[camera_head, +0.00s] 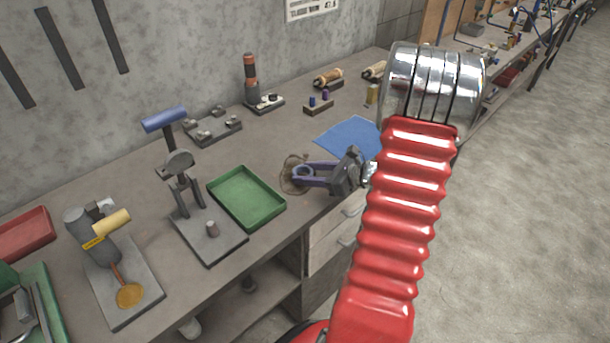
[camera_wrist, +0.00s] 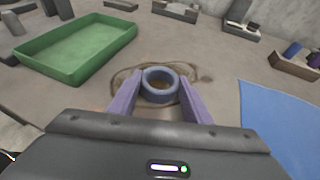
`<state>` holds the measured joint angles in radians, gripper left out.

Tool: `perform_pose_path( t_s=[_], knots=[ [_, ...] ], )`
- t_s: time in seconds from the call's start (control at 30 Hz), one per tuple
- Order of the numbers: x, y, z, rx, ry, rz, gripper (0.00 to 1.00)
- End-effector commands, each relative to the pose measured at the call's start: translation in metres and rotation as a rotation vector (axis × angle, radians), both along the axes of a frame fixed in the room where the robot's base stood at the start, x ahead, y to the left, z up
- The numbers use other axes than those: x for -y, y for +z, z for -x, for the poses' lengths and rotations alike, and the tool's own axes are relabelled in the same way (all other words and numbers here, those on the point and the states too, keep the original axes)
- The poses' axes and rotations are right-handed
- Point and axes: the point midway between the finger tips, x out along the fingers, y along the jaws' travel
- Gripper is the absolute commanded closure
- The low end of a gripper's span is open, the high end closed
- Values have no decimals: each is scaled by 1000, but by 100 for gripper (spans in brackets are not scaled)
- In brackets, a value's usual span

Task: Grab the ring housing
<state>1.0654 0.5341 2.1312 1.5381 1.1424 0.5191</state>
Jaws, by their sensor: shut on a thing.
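The ring housing is a blue-grey ring (camera_wrist: 160,85) with an open middle, seen in the wrist view between the two purple fingers of my gripper (camera_wrist: 161,98). The fingers are shut on its left and right sides. In the head view my gripper (camera_head: 312,174) reaches left over the bench, with the ring (camera_head: 302,172) at its fingertips. A brown ring-shaped patch (camera_head: 288,178) lies on the bench around and behind it. I cannot tell whether the ring touches the bench.
A green tray (camera_head: 246,198) stands left of my gripper, and a blue mat (camera_head: 350,137) lies to the right. The bench's front edge runs below my gripper.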

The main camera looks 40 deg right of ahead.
Motion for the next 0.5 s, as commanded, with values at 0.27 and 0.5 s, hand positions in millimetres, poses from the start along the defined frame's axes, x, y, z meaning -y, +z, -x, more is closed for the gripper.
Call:
perform_pose_path(
  t_s=[0.27, 0.5],
  knots=[
    [1, 26, 0, 3, 0, 4, 87],
    [1, 65, 0, 3, 0, 5, 87]
  ],
)
